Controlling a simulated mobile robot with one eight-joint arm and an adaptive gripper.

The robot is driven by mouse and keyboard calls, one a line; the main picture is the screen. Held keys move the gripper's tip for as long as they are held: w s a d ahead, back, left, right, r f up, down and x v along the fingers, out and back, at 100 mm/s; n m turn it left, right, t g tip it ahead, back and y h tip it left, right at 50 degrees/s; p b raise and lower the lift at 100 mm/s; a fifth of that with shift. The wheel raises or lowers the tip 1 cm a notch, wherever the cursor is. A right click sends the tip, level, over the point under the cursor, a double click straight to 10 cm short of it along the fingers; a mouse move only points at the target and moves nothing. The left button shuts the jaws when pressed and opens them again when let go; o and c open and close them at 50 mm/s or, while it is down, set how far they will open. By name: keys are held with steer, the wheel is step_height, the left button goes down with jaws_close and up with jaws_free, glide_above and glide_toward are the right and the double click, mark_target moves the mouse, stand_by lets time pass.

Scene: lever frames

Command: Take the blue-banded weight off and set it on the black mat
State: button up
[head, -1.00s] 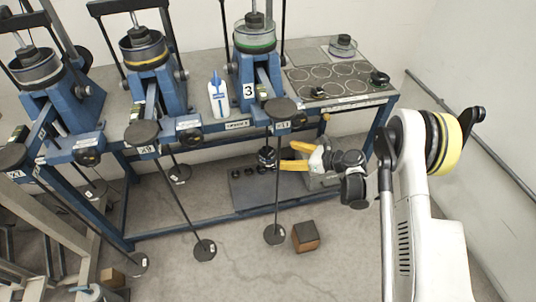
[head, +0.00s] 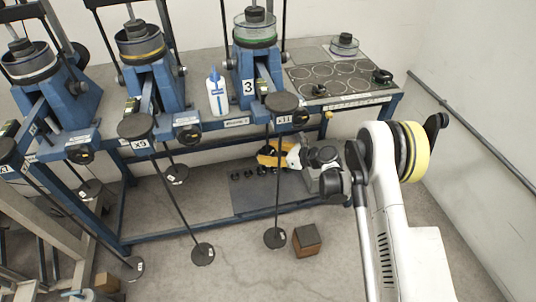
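My gripper (head: 266,154) has yellow fingers and is low in front of the bench, just above the lower shelf, near the rod of the lever marked 3. A dark round thing is at its fingers, partly hidden; I cannot tell whether they are closed on it. No blue band can be made out on any weight at this size. A dark mat (head: 325,74) with ring outlines lies on the bench top at the right. A dark weight (head: 382,76) and a smaller dark piece (head: 318,90) are on it.
Three blue lever frames with weights on top stand along the bench. Thin rods with dark discs (head: 275,238) hang in front of it. A white-and-blue bottle (head: 216,94) stands between two frames. A grey plate (head: 245,200) is on the lower shelf. A brown box (head: 307,240) is on the floor.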

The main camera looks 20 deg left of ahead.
steer(key=c, duration=0.8)
steer(key=shift+o, duration=0.2)
steer(key=shift+r, duration=0.1)
steer(key=shift+r+p, duration=0.55)
steer(key=shift+r, duration=0.1)
steer(key=shift+d+r, duration=0.15)
steer(key=shift+d, duration=0.2)
steer(key=s+d+p, duration=0.2)
steer(key=s+d, duration=0.2)
steer(key=d, duration=1.2)
steer(key=shift+d+r, duration=0.25)
steer(key=shift+d, duration=0.15)
